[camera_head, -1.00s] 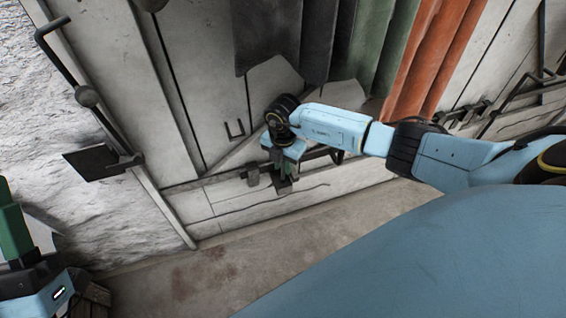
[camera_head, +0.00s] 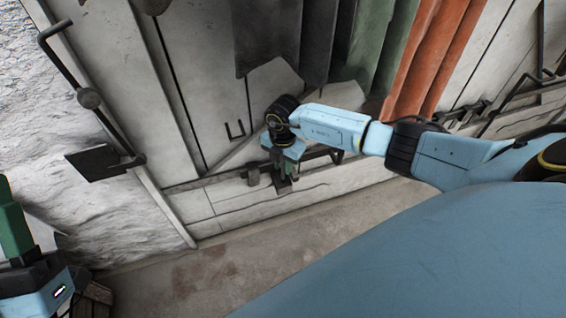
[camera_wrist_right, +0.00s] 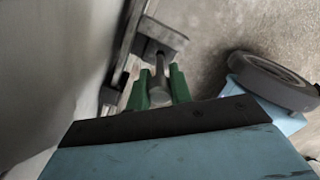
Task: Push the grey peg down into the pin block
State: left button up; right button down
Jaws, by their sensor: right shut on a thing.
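In the right wrist view, the grey peg (camera_wrist_right: 159,84) stands between the green fingers of my right gripper (camera_wrist_right: 159,82), which is shut on it. The peg's far end meets or overlaps a grey block (camera_wrist_right: 164,36), which looks like the pin block; how deep the peg sits cannot be told. In the head view my right gripper (camera_head: 284,172) is low against the panelled wall, just above a small dark plate (camera_head: 283,186); the peg is too small to make out there. My left gripper (camera_head: 15,230) shows only in part at the left edge, its fingertips not clear.
A dark bar (camera_head: 325,155) runs along the wall beside my right gripper. Dark, green and orange hanging sheets (camera_head: 425,55) are above it. A bent metal rod with a dark plate (camera_head: 95,163) stands out at left. The floor strip (camera_head: 220,270) below is clear.

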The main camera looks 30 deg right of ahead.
aim_at(284, 179)
jog(key=shift+f+b, duration=1.35)
jog(key=shift+f, duration=0.7)
jog(key=c, duration=1.2)
grip_release()
jog(key=shift+s+d, duration=0.1)
jog(key=r+p, duration=0.2)
jog(key=shift+d+r+p, duration=0.2)
jog(key=shift+r+p, duration=0.1)
jog(key=shift+p, duration=0.1)
jog(key=shift+a+r+p, duration=0.2)
jog(key=shift+r+p, duration=0.6)
jog(key=shift+p, duration=0.05)
jog(key=shift+a+f, duration=0.1)
jog(key=shift+a, duration=0.1)
